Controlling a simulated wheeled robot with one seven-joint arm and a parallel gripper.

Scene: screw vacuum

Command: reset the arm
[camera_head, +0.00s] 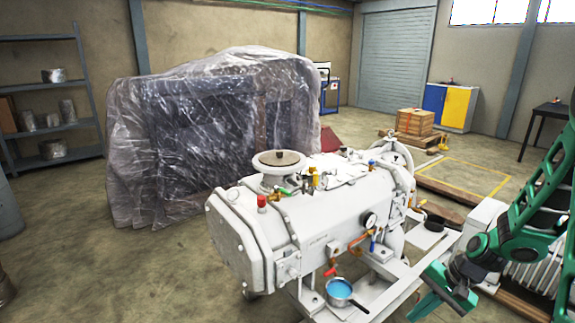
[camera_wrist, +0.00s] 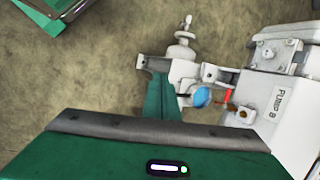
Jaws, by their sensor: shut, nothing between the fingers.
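My gripper (camera_head: 446,292) is at the lower right in the head view, at the end of my green and dark arm. It is shut and empty, in front of and to the right of the white vacuum pump (camera_head: 300,217). In the wrist view the green fingers (camera_wrist: 161,97) point toward the pump's white end parts. The face marked "PUMP 8" (camera_wrist: 262,116) shows at the right there. A small pot with blue content (camera_head: 340,290) sits at the pump's lower front. A blue disc (camera_wrist: 202,96) shows beside the fingers in the wrist view.
A plastic-wrapped bulk (camera_head: 215,135) stands behind the pump. A shelf (camera_head: 45,90) is at the far left. A wooden crate (camera_head: 415,122), a blue and yellow cabinet (camera_head: 450,105) and a dark table (camera_head: 548,110) stand at the back right. The floor at left front is mostly clear.

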